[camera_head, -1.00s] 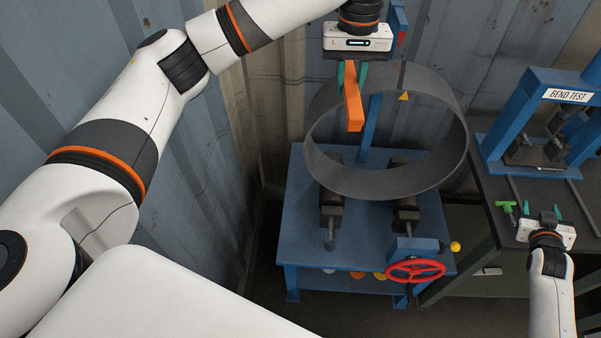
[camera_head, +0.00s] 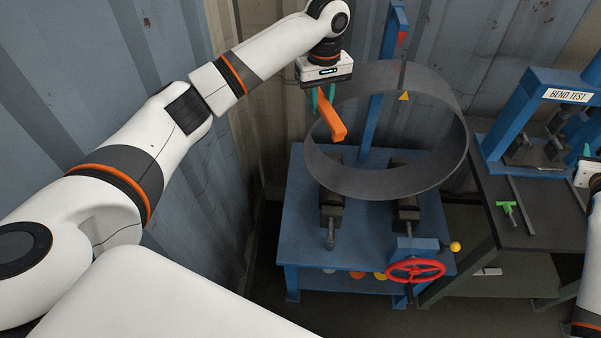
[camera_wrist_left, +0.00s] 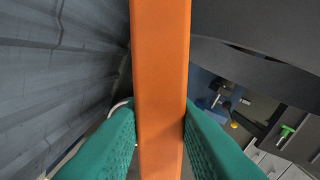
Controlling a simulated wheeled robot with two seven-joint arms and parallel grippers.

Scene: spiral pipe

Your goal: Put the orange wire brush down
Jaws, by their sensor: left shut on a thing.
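The orange wire brush (camera_head: 330,117) shows as a flat orange bar; its bristles are not visible. My left gripper (camera_head: 322,98) is shut on it and holds it in the air, tilted, by the left rim of the grey pipe ring. Its teal fingers press both sides of the brush in the left wrist view, where the brush (camera_wrist_left: 160,75) fills the middle. My right gripper (camera_head: 586,158) is partly cut off at the right edge, beside the dark bench; its opening does not show clearly.
The wide grey pipe ring (camera_head: 400,180) stands on rollers on a blue table (camera_head: 295,225) with a red handwheel (camera_head: 415,270). A blue post rises behind it. At right, a dark bench (camera_head: 540,235) holds a green T-handled tool (camera_head: 510,212) and the blue bend-test frame (camera_head: 496,140).

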